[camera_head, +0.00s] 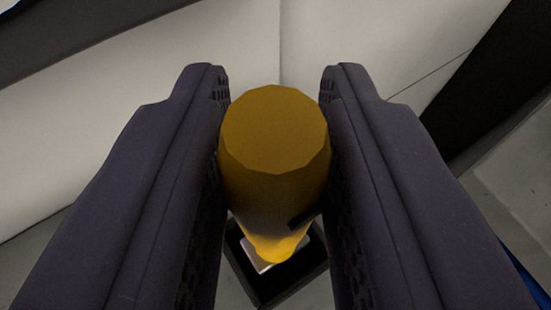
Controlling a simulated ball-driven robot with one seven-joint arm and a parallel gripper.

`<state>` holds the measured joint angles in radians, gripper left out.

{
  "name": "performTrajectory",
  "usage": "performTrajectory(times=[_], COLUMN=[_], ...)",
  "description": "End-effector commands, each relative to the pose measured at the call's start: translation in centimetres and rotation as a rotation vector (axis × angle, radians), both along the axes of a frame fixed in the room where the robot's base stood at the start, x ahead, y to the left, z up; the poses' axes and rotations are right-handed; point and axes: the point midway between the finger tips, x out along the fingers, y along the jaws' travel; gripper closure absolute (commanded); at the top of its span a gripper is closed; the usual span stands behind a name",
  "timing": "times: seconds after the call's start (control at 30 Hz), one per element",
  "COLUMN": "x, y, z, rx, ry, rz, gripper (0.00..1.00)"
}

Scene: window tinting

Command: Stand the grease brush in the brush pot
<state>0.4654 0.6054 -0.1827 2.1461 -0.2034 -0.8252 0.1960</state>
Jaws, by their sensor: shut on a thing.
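My gripper (275,85) is shut on the grease brush (272,160), with one dark finger on each side. The brush has a thick yellow-orange handle, its blunt end facing the camera, and it points down and away. A black square-rimmed container, apparently the brush pot (265,295), is beyond the lower end of the handle. A small pale patch shows inside its dark outline; I cannot tell whether it is part of the brush or of the pot. The brush's far end is mostly hidden, so I cannot tell whether it is inside the pot.
A large pale panelled surface (150,100) with a seam fills the background behind the fingers. A dark band (495,85) runs down at the upper right. Grey floor (515,190) shows at the right, with a blue sliver (524,274) at the lower right edge.

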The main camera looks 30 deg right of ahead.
Motion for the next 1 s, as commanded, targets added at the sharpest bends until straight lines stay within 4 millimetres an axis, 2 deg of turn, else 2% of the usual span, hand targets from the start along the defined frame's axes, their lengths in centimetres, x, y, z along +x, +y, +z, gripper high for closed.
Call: performTrajectory(times=[0.2,0.23,0.33,0.9,1.0], x=[0.0,0.0,0.0,0.0,-1.2], y=[0.0,0.0,0.0,0.0,0.6], z=[-0.2,-0.2,-0.1,0.3,0.8], rx=[0.000,0.000,0.000,0.000,0.001], ry=[0.000,0.000,0.000,0.000,0.000], rz=[0.000,0.000,0.000,0.000,0.000], gripper=[1.00,0.68,0.45,0.45,0.45])
